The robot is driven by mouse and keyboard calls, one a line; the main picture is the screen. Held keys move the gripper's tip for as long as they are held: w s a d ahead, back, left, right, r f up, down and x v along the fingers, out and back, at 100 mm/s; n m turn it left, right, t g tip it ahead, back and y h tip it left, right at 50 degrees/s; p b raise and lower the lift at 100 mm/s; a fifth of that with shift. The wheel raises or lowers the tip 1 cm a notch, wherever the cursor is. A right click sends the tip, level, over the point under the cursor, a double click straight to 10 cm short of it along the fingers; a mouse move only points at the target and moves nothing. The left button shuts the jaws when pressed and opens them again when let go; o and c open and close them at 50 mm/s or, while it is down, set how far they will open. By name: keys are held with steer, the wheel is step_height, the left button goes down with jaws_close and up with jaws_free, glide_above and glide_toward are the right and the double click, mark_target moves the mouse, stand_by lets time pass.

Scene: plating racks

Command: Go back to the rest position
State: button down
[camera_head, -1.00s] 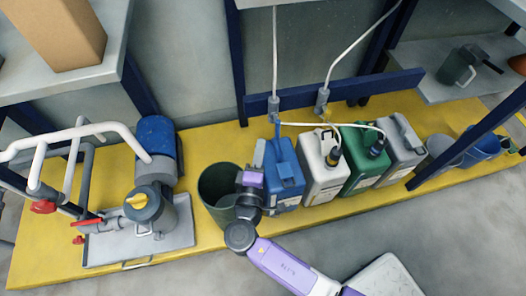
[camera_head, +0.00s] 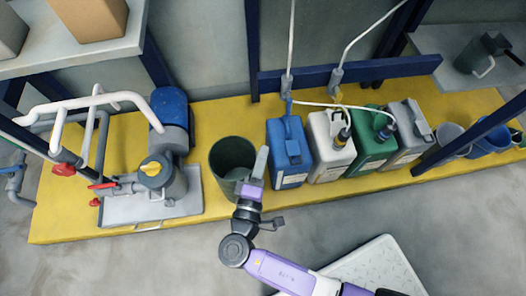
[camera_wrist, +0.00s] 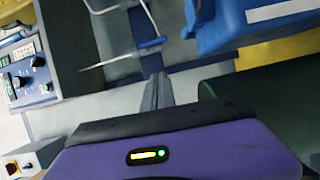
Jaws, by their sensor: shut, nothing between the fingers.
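My gripper (camera_head: 262,152) is shut and empty. In the head view it stands in front of the gap between the dark green bucket (camera_head: 226,150) and the blue canister (camera_head: 289,158), with its tip overlapping the bucket's right rim. I cannot tell whether it touches either. In the wrist view my gripper (camera_wrist: 160,78) shows closed fingers pointing away from the camera. The blue canister (camera_wrist: 235,25) is at the upper right there, and the dark green bucket (camera_wrist: 270,95) is at the right, close to the fingers.
White (camera_head: 333,158), green (camera_head: 372,150) and grey (camera_head: 408,142) canisters stand right of the blue one on the yellow platform (camera_head: 90,225). A pump with pipes (camera_head: 158,172) is at left. The wrist view shows a control panel (camera_wrist: 32,75).

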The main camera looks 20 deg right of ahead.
stand_by(0.3)
steer(key=s+d+f+g+y, duration=0.1)
steer(key=s+f, duration=0.1)
steer(key=s+d+f+g+y, duration=0.1)
steer(key=s+f, duration=0.1)
steer(key=f, duration=0.1)
steer(key=s+d+f+y, duration=0.1)
steer(key=s+f, duration=0.1)
steer(key=f, duration=0.1)
steer(key=shift+s+f+g, duration=0.2)
steer(key=shift+g, duration=0.2)
steer(key=s+f+m+g+y, duration=0.1)
steer(key=s+f+y, duration=0.2)
steer(key=s, duration=0.3)
steer(key=s+r+m+y, duration=0.3)
steer(key=s+r+y, duration=0.2)
steer(key=s, duration=0.4)
steer(key=s+d+r+m+t+p, duration=0.1)
steer(key=r+m+p, duration=0.1)
steer(key=r+p, duration=0.8)
steer(key=s+d+r+m+t+p, duration=0.1)
steer(key=r+p, duration=1)
steer(key=r, duration=1.4)
steer(key=s+d+r+m+t+p, duration=0.1)
steer(key=r+m+t+p, duration=0.1)
steer(key=r+p, duration=0.8)
step_height(320, 180, up, 8)
steer(key=shift+s+d+r+m+t+p, duration=0.1)
steer(key=shift+s+d+m+t+p, duration=0.15)
steer(key=shift+d+m+p, duration=0.2)
